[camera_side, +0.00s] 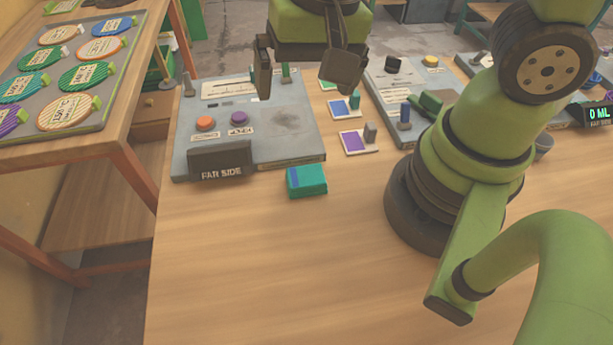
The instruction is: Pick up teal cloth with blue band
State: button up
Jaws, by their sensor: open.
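The teal cloth with a blue band (311,182) lies on the wooden table (250,270), just in front of the grey panel marked FAR SIDE. It looks like a small folded block, with the blue band near its left end. My gripper (302,88) is above the grey panel, higher than the cloth and farther back. Its two dark fingers are wide apart, with nothing between them. The gripper and the cloth are apart.
The grey panel (285,138) has an orange button (205,123), a purple button (239,117) and a dark raised sign (220,160). Small colored cards (352,141) lie to its right. A rack of striped discs (20,112) stands at left. The table's front is clear.

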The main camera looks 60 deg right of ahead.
jog(key=m+g, duration=0.1)
jog(key=g, duration=0.1)
send_over(307, 175)
jog(key=shift+h, duration=0.4)
jog(key=f, duration=0.8)
jog(key=shift+s+a, duration=0.25)
notch_tip(307, 175, down, 4)
jog(key=shift+r, duration=0.15)
jog(key=shift+w+d+f, duration=0.15)
jog(key=shift+f, duration=1.25)
jog(key=shift+w+d+f, duration=0.1)
jog(key=shift+f, duration=1.25)
jog(key=c, duration=1)
